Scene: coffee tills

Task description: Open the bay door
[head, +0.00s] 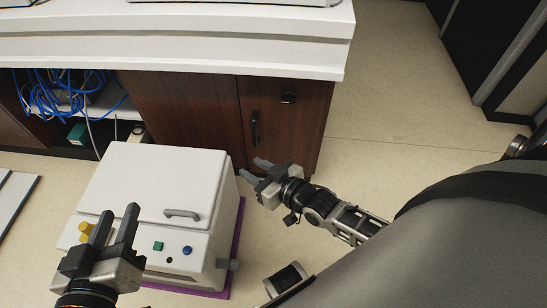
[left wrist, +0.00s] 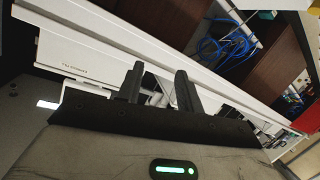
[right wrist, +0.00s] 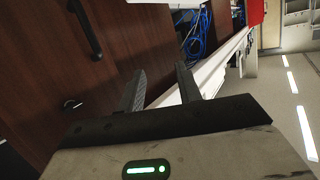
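A brown wooden cabinet door (head: 285,140) with a black vertical handle (head: 254,128) is shut under the white counter. A white boxy machine (head: 150,180) stands on the floor with its top panel down and a grey bar handle (head: 182,214) at the front edge. I cannot tell which of these is the bay door. My left gripper (head: 119,214) is open and empty, over the machine's front left. My right gripper (head: 252,168) is open and empty, beside the machine's right side and below the cabinet handle. The black handle also shows in the right wrist view (right wrist: 87,27).
The machine's front has a green button (head: 158,246), a blue knob (head: 187,250) and a yellow knob (head: 86,228). It stands on a purple mat (head: 238,225). Blue cables (head: 60,95) fill an open shelf at left. The floor right of the cabinet is clear.

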